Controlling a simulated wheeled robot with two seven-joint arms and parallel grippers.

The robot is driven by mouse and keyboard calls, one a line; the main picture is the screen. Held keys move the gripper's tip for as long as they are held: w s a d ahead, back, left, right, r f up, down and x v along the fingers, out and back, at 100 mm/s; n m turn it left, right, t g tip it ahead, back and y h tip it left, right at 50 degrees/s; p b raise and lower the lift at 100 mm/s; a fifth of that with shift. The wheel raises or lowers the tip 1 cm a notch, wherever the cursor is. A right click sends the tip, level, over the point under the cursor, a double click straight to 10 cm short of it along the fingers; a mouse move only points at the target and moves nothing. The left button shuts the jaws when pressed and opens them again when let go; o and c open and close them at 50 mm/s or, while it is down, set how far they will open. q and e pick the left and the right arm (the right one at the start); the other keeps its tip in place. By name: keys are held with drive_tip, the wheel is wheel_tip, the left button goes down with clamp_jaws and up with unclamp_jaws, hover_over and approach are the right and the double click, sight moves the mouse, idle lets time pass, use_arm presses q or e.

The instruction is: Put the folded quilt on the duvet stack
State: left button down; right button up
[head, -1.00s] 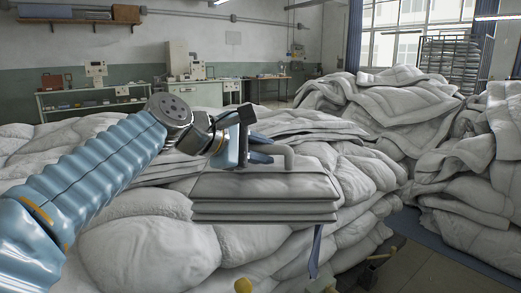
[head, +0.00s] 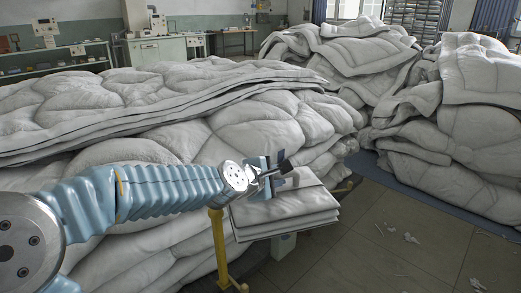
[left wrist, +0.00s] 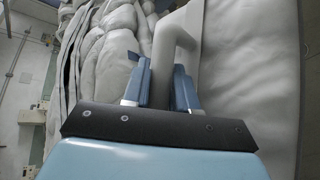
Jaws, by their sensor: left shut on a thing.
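The folded quilt (head: 300,204) is a flat grey-white layered slab at the lower middle of the head view, in front of the near duvet stack's side and below its top. My left gripper (head: 272,181) is over it. In the left wrist view, its blue fingers (left wrist: 167,88) are shut around a grey bent handle (left wrist: 165,45) at the quilt; the quilt's pale surface (left wrist: 250,70) fills the right side. The near duvet stack (head: 110,105) is a wide, bulging pile of white duvets behind my arm. My right gripper is out of view.
A yellow post (head: 217,250) stands at the quilt's left, and a pale block (head: 283,245) is below it; whether either bears the quilt I cannot tell. More duvet heaps (head: 455,130) stand at the right.

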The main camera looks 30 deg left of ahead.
use_arm(q)
drive_tip(key=w+d+f, duration=0.3)
drive_tip(key=d+f, duration=0.1)
drive_tip(key=f, duration=0.4)
drive_tip(key=w+d+f+y, duration=0.1)
drive_tip(key=w+d+f, duration=0.2)
drive_tip(key=f, duration=0.5)
drive_tip(key=shift+w+d+f+n, duration=0.15)
drive_tip(key=shift+d+f+n, duration=0.25)
drive_tip(key=shift+d, duration=0.3)
drive_tip(key=shift+r, duration=0.1)
